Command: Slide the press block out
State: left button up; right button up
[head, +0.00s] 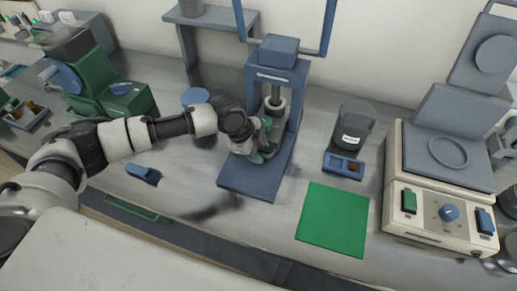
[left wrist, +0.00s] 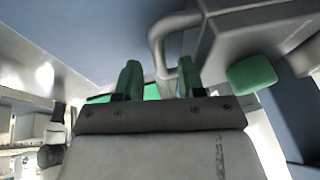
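The blue press (head: 290,85) stands on a flat blue base (head: 255,180) at the bench's middle, with two upright bars on top. A grey cylindrical part (head: 274,106) shows inside its frame; I cannot tell whether this is the press block. My left gripper (head: 262,145) is at the front left of the press opening, partly hiding it. In the left wrist view my green fingers (left wrist: 158,80) are apart. A bent grey bar (left wrist: 158,42) comes down towards the gap between them; contact cannot be told. My right gripper is not in view.
A green mat (head: 333,221) lies clear to the right of the press. A blue tray with a dark container (head: 350,130) stands behind it. A furnace (head: 440,190) is at right. A small blue object (head: 143,174) lies left of the press.

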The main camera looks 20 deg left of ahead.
pick_arm(q)
jog(key=shift+f, duration=0.1)
jog(key=c, duration=0.6)
grip_shut()
jog(key=s+p, duration=0.7)
jog(key=s, duration=0.4)
jog(key=shift+s+a+p, duration=0.15)
jog(key=shift+a+p, duration=0.05)
jog(key=shift+p, duration=0.2)
jog(key=shift+s, duration=0.25)
